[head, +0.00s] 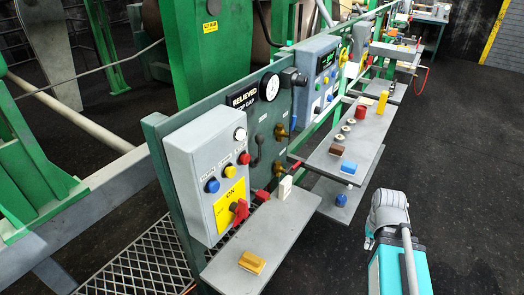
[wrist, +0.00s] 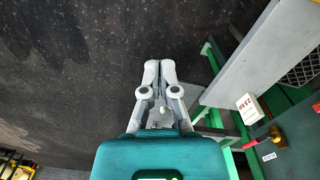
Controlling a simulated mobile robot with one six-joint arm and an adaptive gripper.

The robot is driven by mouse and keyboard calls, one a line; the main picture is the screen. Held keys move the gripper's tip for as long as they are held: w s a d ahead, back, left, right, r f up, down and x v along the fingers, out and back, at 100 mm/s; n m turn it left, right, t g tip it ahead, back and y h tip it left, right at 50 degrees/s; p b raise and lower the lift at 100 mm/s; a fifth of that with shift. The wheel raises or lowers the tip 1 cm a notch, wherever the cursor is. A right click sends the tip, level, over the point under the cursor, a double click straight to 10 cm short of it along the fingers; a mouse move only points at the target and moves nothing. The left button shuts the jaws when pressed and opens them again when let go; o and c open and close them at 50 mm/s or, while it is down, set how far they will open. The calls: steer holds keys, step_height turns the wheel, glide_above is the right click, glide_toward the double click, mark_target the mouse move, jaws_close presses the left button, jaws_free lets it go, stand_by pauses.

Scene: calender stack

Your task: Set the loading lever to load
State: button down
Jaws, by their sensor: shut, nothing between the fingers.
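I cannot tell for sure which part is the loading lever. In the head view, a black lever (head: 256,150) is on the green panel below the round gauge (head: 269,87) and the sign reading RELIEVED (head: 243,98). A red grip (head: 262,195) shows lower down, near the grey shelf's back edge. The wrist view shows a red grip (wrist: 274,132) on the dark green panel at right. My gripper (wrist: 159,66) is shut and empty over the dark floor, apart from the panel. Its fingertips are not clear in the head view.
A grey control box (head: 207,172) carries buttons and a red rotary switch (head: 240,212) on a yellow ON plate. Grey shelves (head: 235,240) with small blocks stick out before the panel. A white block (head: 285,187) stands on the near one. The floor at right is clear.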

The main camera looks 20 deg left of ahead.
steer(key=c, duration=1)
jaws_free()
steer(key=shift+w+a, duration=0.1)
steer(key=shift+o, duration=1.2)
steer(key=shift+w+a, duration=0.15)
steer(key=shift+a, duration=0.15)
steer(key=o, duration=0.5)
steer(key=w+a+m+y, duration=0.1)
steer(key=a, duration=0.1)
steer(key=w+a+m+y, duration=0.1)
steer(key=a, duration=0.1)
steer(key=w+a+r+m+y, duration=0.1)
steer(key=a, duration=0.1)
steer(key=shift+w+a+r+y, duration=0.1)
steer(key=shift+w+a+y, duration=0.1)
steer(key=shift+y, duration=0.1)
steer(key=shift+c, duration=0.2)
steer(key=w+a+r+m+t+y, duration=0.1)
steer(key=w+a+r+m+y, duration=0.5)
steer(key=a+r+m+y, duration=0.1)
steer(key=w+a+r+m+t+y, duration=0.1)
steer(key=w+a+r+m+y, duration=0.4)
steer(key=a+r+m+y, duration=0.2)
steer(key=a+r+m, duration=0.2)
steer(key=a+r, duration=0.2)
steer(key=shift+w+a+p, duration=0.2)
steer(key=shift+w+p, duration=0.15)
steer(key=shift+w, duration=0.05)
steer(key=shift+a+r, duration=0.1)
